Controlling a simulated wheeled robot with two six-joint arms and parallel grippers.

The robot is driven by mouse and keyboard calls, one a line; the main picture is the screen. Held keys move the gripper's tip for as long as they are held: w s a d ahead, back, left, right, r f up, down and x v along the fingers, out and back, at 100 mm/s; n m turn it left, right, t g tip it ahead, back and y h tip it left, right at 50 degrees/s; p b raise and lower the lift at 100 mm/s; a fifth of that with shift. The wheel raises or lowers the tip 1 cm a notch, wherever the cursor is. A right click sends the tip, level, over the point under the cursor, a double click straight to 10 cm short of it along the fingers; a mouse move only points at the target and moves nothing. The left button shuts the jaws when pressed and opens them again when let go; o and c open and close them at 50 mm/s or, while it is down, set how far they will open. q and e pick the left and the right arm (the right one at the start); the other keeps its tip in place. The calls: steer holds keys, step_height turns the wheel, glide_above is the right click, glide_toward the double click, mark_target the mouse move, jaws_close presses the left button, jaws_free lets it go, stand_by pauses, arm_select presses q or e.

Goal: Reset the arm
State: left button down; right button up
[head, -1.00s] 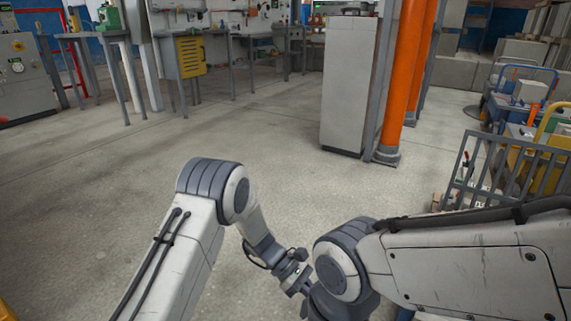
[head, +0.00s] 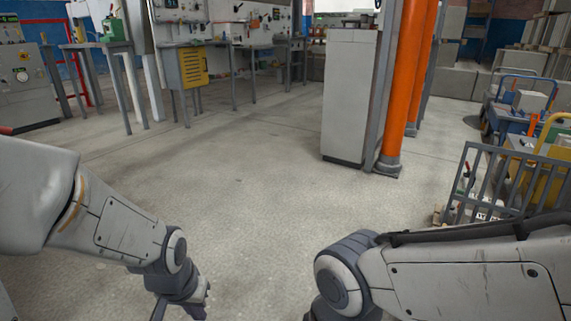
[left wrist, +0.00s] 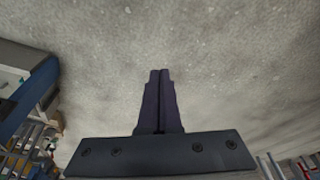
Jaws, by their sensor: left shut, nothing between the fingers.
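My left gripper (head: 180,308) is at the bottom of the head view, left of centre, hanging from the white and grey left arm and partly cut off by the frame edge. In the left wrist view my left gripper (left wrist: 160,76) has its two dark fingers pressed together, with nothing between them and bare floor behind. My right arm (head: 450,270) reaches in from the right edge of the head view and bends down at a grey joint. Its gripper is out of the picture.
Open concrete floor (head: 260,210) lies ahead. A pale cabinet (head: 348,95) stands beside an orange post (head: 402,90). A grey railed cart (head: 500,185) is at right, near my right arm. Workbenches and a yellow cabinet (head: 192,66) line the back.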

arm_select(q)
steer(key=s+d+r+m+g+p, duration=0.1)
steer(key=s+d+r+m+p, duration=0.1)
steer(key=s+d+r+p, duration=0.35)
steer(key=s+d+r+m+g+p, duration=0.1)
steer(key=s+d+r+m+p, duration=0.2)
steer(key=r, duration=0.5)
steer(key=s+d+r+m+g+p, duration=0.1)
steer(key=s+d+r+m+p, duration=0.1)
steer(key=s+d+r+p, duration=0.4)
step_height(320, 180, up, 37)
steer(key=w+a+p, duration=0.1)
steer(key=a+p, duration=0.1)
steer(key=p, duration=3.3)
steer(key=shift+w+f+h, duration=0.15)
steer(key=shift+w+h, duration=0.05)
steer(key=shift+h, duration=0.2)
